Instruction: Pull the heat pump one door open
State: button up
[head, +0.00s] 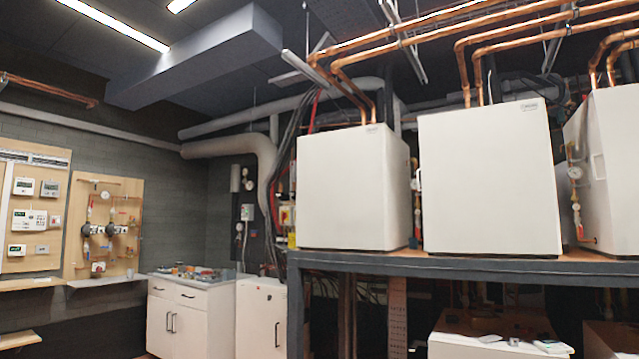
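Three white box-shaped heat pumps stand in a row on a dark raised platform (430,266): a left heat pump (345,190), a middle heat pump (490,180) and a right heat pump (605,165), cut off by the picture edge. The fronts of the left and middle ones look flat and shut. A small pale handle-like part shows at the left edge of the middle one. I cannot read any labels that tell which is heat pump one. My gripper is not in view.
Copper pipes (450,30) run overhead and down to the units. A white cabinet (190,312) with dark handles and a white box (262,318) stand at the lower left. Wall boards (105,225) with meters hang at the left. White units (490,340) sit below the platform.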

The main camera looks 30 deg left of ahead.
aim_at(341, 196)
jog(key=u, duration=0.3)
jog(key=i, duration=0.35)
jog(key=u, duration=1.2)
jog(key=i, duration=0.9)
jog(key=u, duration=0.9)
jog(key=i, duration=2.85)
jog(key=z, duration=1.4)
jog(key=i, duration=0.8)
jog(key=z, duration=0.9)
